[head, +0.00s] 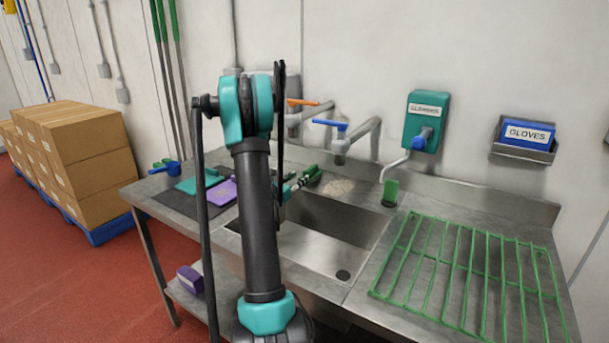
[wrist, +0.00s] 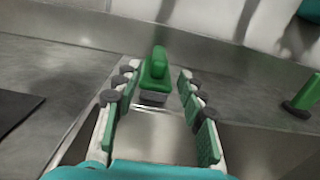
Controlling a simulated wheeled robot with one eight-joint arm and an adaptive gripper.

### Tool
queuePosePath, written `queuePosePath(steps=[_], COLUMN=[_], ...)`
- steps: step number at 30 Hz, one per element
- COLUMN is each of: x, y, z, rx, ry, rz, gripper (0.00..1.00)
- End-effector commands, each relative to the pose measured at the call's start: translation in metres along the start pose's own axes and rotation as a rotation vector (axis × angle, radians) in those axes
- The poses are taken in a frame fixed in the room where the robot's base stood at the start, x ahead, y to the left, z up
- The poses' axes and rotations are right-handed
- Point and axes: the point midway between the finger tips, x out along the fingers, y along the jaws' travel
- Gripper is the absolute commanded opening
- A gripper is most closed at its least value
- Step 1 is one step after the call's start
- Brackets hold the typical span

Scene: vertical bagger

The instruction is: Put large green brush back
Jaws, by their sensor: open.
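In the head view the brush (head: 313,172) is just beyond my gripper (head: 298,183), which is partly hidden behind my arm. Another green item (head: 390,192) with a dark base stands upright right of the sink, also at the right of the wrist view (wrist: 303,95). I cannot tell which one the task calls large.
The sink basin (head: 315,247) lies below my gripper. A green wire rack (head: 455,265) covers the right counter. A dark mat (head: 165,205) with teal and purple items is at left. Faucets (head: 350,140) and a green dispenser (head: 427,122) are along the wall behind.

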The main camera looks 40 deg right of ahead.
Motion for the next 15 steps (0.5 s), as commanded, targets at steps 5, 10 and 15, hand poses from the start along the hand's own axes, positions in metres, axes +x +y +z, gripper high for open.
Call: queuePosePath(steps=[5, 10, 15], x=[-0.02, -0.024, -0.024], y=[0.0, 0.0, 0.0], z=[0.0, 0.0, 0.0], rx=[0.0, 0.0, 0.0], ry=[0.0, 0.0, 0.0], rz=[0.001, 0.001, 0.0], gripper=[0.41, 0.41, 0.41])
